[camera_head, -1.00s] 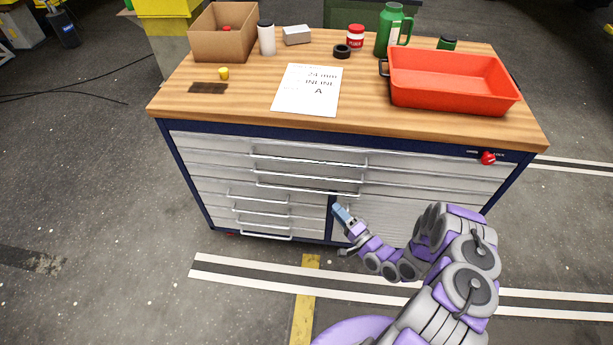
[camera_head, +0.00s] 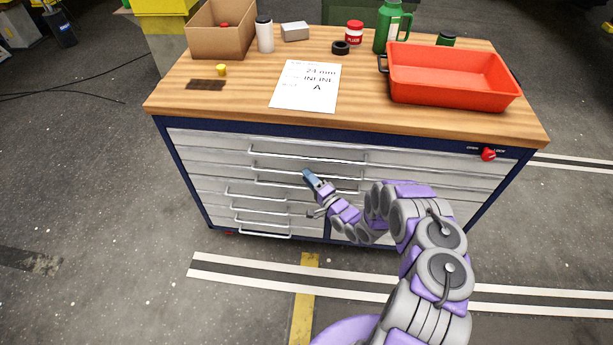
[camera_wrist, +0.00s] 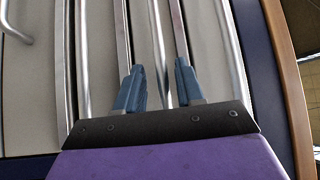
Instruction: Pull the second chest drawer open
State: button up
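The tool chest (camera_head: 190,152) has a pale front of stacked drawers. The second drawer's long silver handle (camera_head: 272,182) is below the top drawer's handle (camera_head: 270,154); both drawers look shut. My gripper (camera_head: 308,174) is at the middle of the second handle and covers part of it. In the wrist view, which is turned sideways, my gripper's two blue fingers (camera_wrist: 159,86) are apart, with a silver handle bar (camera_wrist: 160,45) running between them. I cannot tell how deep the bar sits between the fingers or whether they touch it.
The wooden top (camera_head: 230,115) holds a red tray (camera_head: 450,88), a paper sheet (camera_head: 306,86), a cardboard box (camera_head: 220,38) and bottles. A red lock knob (camera_head: 488,154) is at the upper right of the front. Narrower handles (camera_head: 262,218) are lower left. The floor in front is clear.

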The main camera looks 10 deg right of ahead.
jog(key=shift+x, duration=0.8)
jog(key=shift+c, duration=0.2)
grip_shut()
